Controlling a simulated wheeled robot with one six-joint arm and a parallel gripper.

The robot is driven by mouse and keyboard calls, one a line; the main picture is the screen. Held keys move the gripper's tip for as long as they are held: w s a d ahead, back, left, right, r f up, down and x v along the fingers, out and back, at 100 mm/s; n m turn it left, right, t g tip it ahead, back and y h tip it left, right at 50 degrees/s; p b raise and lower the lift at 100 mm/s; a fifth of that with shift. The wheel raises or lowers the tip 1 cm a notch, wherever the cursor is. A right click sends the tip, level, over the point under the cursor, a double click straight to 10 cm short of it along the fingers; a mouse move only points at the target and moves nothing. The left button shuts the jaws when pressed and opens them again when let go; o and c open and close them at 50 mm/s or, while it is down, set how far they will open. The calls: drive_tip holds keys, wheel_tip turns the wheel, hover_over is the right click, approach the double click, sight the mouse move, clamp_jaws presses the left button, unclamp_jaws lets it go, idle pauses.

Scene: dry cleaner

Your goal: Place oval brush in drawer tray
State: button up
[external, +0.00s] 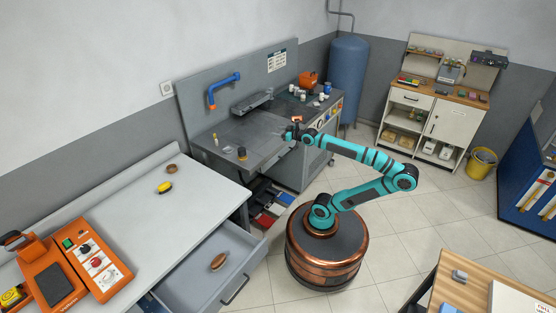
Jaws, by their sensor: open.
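A brown oval brush (218,262) lies inside the open grey drawer (201,286), on its bottom. The drawer is pulled out from the front of the long grey table (118,213). My gripper (291,133) is far from the drawer, above the right part of the dark grey workbench. It is open, and it is too small here to see its fingers well. A small orange-red thing (297,118) shows just behind it; I cannot tell what it is. My gripper and the brush are well apart.
A brown round thing (171,168) and a yellow thing (165,188) lie on the table. An orange machine (82,262) stands at its left end. The workbench (245,135) carries a blue pipe arm (222,88) and small bottles. Open floor lies right of my base.

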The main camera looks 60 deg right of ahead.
drive_tip(key=shift+m+t+h, duration=0.5)
drive_tip(key=shift+m+h, duration=0.2)
drive_tip(key=shift+h, duration=0.2)
drive_tip(key=s+d, duration=0.3)
drive_tip(key=shift+s+d+r, duration=0.2)
